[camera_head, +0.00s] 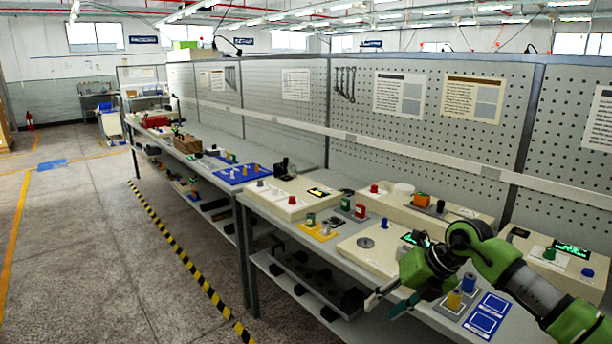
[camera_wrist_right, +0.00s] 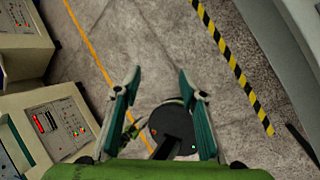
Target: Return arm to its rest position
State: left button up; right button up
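My right arm, green and grey, comes in from the right in the head view. Its right gripper (camera_head: 386,303) hangs over the front edge of the workbench (camera_head: 408,322). In the right wrist view the two fingers of this gripper (camera_wrist_right: 158,78) stand apart, with only floor between their tips. They hold nothing.
Cream machine boxes (camera_head: 289,198) and a yellow plate (camera_head: 319,231) with coloured spindles line the bench. A blue tray (camera_head: 232,178) stands farther back. A pegboard wall (camera_head: 440,115) closes the rear. The floor (camera_head: 90,250) at left is clear beyond the striped line.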

jog(key=w+a+f+m+t+y, duration=0.1)
jog(key=a+f+m+t+y, duration=0.3)
jog(key=a+f+m+y, duration=0.6)
jog(key=s+d+f+m+t+h, duration=0.1)
jog(key=s+d+f+m+h, duration=0.3)
jog(key=f, duration=0.6)
jog(key=s+d+f+m+t+h, duration=0.25)
jog(key=f+m, duration=0.25)
jog(key=f, duration=0.4)
jog(key=s+d+f+m+t+h, duration=0.1)
jog(key=s+d+f+m+h, duration=0.3)
jog(key=f, duration=0.6)
jog(key=s+d+f+m+g+h, duration=0.2)
jog(key=s+d+f+m, duration=0.1)
jog(key=s+f, duration=0.55)
jog(key=s+d+f+m+g+h, duration=0.2)
jog(key=s+f+m, duration=0.1)
jog(key=s+f, duration=0.55)
jog(key=s+f+m+g, duration=0.2)
jog(key=s+f+g, duration=0.1)
jog(key=s, duration=1.2)
jog(key=s+f+m+g, duration=0.2)
jog(key=s+f+g, duration=0.1)
jog(key=s, duration=1.2)
jog(key=shift+g+h, duration=0.35)
jog(key=shift+h, duration=0.1)
